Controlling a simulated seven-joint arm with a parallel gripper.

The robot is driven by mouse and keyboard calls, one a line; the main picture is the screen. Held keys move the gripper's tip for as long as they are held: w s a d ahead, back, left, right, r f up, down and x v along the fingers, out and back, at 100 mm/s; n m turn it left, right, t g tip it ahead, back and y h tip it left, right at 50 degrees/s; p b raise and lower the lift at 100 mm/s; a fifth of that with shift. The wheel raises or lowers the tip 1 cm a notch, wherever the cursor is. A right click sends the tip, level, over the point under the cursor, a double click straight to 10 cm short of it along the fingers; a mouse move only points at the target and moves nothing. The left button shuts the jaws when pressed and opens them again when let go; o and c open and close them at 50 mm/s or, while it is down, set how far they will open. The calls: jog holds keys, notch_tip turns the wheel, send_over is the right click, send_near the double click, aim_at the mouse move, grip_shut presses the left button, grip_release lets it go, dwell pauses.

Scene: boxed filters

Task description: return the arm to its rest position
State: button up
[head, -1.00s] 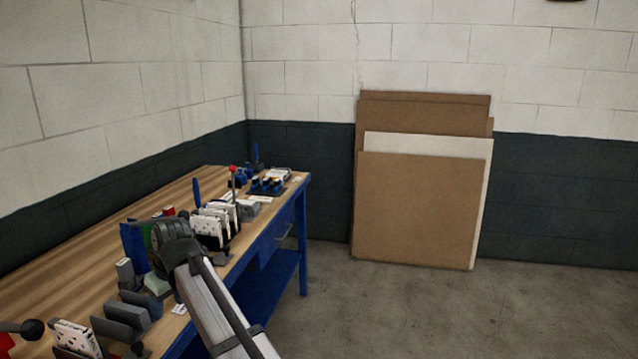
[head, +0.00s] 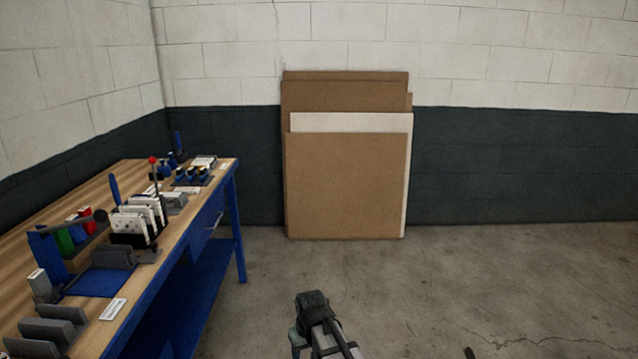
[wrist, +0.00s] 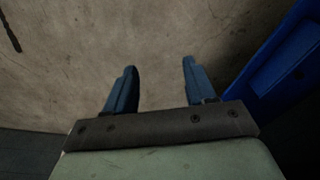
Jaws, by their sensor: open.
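My arm (head: 328,335) shows at the bottom middle of the head view, over the floor and to the right of the workbench. In the wrist view my gripper (wrist: 157,88) has its two blue fingers apart with nothing between them. Bare concrete floor shows beyond the fingers. The fingertips cannot be made out in the head view. The workbench (head: 85,200) has a wooden top and a blue frame, and stands at the left, apart from my arm.
White boxed filters (head: 135,220) stand in a dark rack on the bench. A lever with a red knob (head: 153,160) rises behind them. Brown boards and a white one (head: 346,185) lean on the back wall. The floor (head: 500,270) at the right is mostly clear.

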jog(key=s+d+f+m+g+h, duration=0.1)
jog(key=s+d+f+m, duration=0.3)
jog(key=d, duration=0.6)
jog(key=s+d+f+m, duration=0.1)
jog(key=s+d+f, duration=0.45)
jog(key=d, duration=0.45)
jog(key=s+f+g, duration=0.3)
jog(key=s+f, duration=0.7)
jog(key=s, duration=0.4)
jog(key=s+f+g, duration=0.3)
jog(key=s+f, duration=0.7)
jog(key=s, duration=0.4)
jog(key=shift+s+d+f+g, duration=0.15)
jog(key=shift+s+d+g, duration=0.15)
jog(key=shift+d, duration=0.05)
jog(key=shift+s+f, duration=0.2)
jog(key=shift+s, duration=0.35)
jog(key=shift+c, duration=0.4)
